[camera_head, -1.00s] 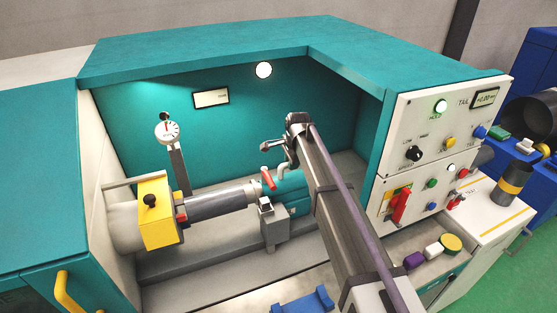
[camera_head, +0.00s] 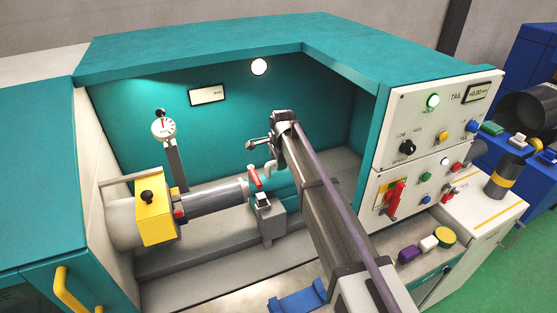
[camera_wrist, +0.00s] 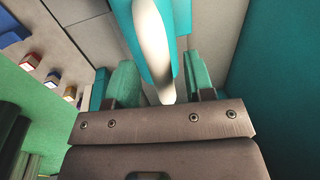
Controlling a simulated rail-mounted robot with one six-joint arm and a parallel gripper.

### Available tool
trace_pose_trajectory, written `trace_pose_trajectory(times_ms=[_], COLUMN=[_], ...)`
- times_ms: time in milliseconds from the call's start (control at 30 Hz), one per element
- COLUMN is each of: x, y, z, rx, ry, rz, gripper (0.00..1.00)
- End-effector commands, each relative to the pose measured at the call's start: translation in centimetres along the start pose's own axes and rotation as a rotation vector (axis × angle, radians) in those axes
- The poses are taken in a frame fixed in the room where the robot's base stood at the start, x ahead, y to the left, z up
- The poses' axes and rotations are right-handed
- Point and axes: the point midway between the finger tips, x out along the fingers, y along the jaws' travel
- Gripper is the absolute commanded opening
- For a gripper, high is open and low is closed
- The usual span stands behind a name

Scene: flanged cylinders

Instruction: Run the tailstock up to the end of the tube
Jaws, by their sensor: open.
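In the head view the grey tube (camera_head: 213,199) lies level, its left end at the yellow-covered chuck (camera_head: 154,214). The teal tailstock (camera_head: 287,184) stands at the tube's right end, with a red lever (camera_head: 255,178) and a curved pale handle (camera_head: 271,167) on it. Whether it touches the tube is hard to tell. My arm reaches over the tailstock from the lower right; my gripper is mostly hidden at its far end. In the wrist view my gripper (camera_wrist: 161,84) is open. A pale tapered part (camera_wrist: 152,45) with teal beside it shows between and beyond the green fingers.
A dial gauge (camera_head: 163,129) on a post stands behind the tube. A grey block (camera_head: 270,220) stands in front of the tailstock. The control panel (camera_head: 433,120) is at right, above an open drawer with coloured pieces. A blue bracket (camera_head: 298,297) lies at the front.

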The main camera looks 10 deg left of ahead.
Motion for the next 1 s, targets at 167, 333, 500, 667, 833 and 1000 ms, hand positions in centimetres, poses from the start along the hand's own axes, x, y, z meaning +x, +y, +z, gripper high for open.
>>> trace_pose_trajectory(times_ms=[167, 333, 500, 667, 833, 1000], x=[-0.2, -2.4, -6.8, -10.3, -11.1, -10.8], y=[0.0, -0.1, -0.2, -0.2, 0.0, 0.0], z=[0.0, 0.0, 0.0, 0.0, 0.0, 0.0], rx=[0.0, 0.0, 0.0, 0.0, 0.0, 0.0], ry=[0.0, 0.0, 0.0, 0.0, 0.0, 0.0], rz=[0.0, 0.0, 0.0, 0.0, 0.0, 0.0], gripper=[0.48, 0.48, 0.48, 0.48, 0.48, 0.48])
